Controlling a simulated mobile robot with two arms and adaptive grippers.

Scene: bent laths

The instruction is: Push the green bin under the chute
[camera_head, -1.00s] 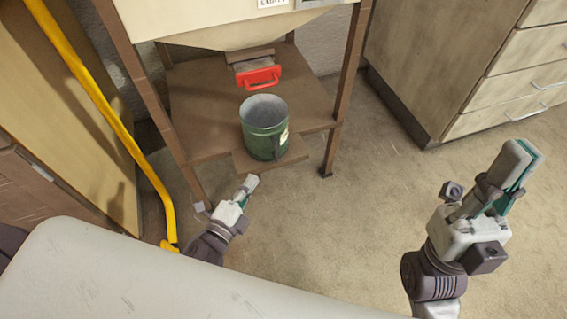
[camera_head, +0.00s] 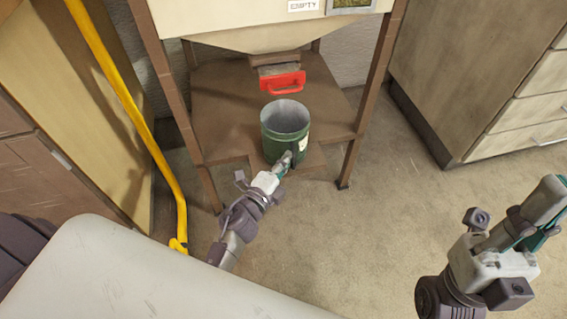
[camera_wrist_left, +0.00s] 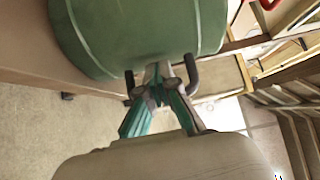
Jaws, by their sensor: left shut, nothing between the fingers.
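The green bin (camera_head: 284,135) stands upright and open-topped on the brown shelf (camera_head: 222,112), at its front ledge. The chute outlet (camera_head: 279,69) with its red handle (camera_head: 283,84) is above and behind the bin. My right gripper (camera_head: 548,208) is at the far right, away from the bin.
Brown legs of the stand (camera_head: 180,105) flank the shelf. A yellow rail (camera_head: 135,120) runs down on the left beside a tan cabinet. A drawer cabinet (camera_head: 465,80) stands at the right. The floor (camera_head: 375,225) between is clear.

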